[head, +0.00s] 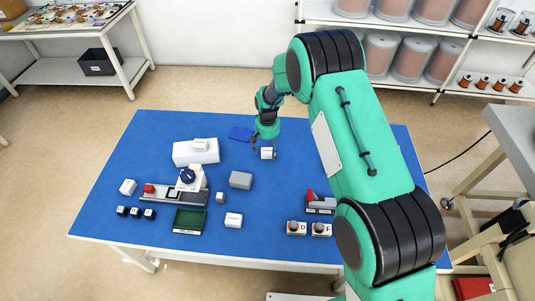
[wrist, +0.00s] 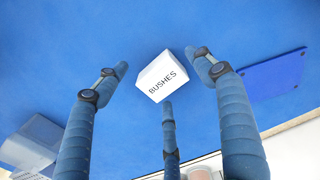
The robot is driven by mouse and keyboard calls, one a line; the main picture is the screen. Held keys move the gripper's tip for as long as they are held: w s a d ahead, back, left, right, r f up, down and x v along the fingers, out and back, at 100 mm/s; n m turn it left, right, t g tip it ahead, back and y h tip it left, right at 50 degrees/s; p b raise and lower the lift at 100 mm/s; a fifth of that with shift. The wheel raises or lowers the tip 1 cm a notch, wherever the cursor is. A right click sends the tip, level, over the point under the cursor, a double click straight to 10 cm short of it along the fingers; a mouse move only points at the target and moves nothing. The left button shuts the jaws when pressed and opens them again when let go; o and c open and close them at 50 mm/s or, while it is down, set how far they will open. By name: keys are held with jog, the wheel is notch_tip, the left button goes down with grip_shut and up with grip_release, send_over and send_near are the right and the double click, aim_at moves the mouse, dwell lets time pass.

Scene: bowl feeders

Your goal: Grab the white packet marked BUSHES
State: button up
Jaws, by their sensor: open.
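The white packet (wrist: 162,78) marked BUSHES stands on the blue table top in the wrist view, its black lettering readable. In the head view the white packet (head: 267,153) sits just below my gripper, towards the back of the table. My gripper (wrist: 164,80) is open, with fingers to the left, right and below the packet in the wrist view. The packet lies between the fingertips in that picture, and I see no finger clearly touching it. In the head view my gripper (head: 267,141) is small and its fingers are hard to make out.
A dark blue flat plate (head: 241,134) lies left of my gripper. A grey block (head: 241,180), a white box (head: 196,152), a green tray (head: 189,220) and other white packets (head: 233,220) stand to the left and front. Open table surrounds the packet.

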aim_at(267, 151)
jog(key=shift+c, duration=0.5)
jog(key=c, duration=1.4)
jog(key=shift+r, duration=0.15)
jog(key=shift+r, duration=0.65)
notch_tip(267, 151, up, 2)
jog(key=shift+r+p, duration=0.1)
jog(key=shift+p, duration=0.25)
jog(key=s+d, duration=0.1)
jog(key=s, duration=0.4)
jog(key=s+d+r+p, duration=0.1)
jog(key=s+d, duration=0.1)
jog(key=s, duration=0.3)
jog(key=s+d, duration=0.2)
jog(key=s, duration=0.3)
jog(key=shift+d+r, duration=0.15)
jog(key=shift+d, duration=0.1)
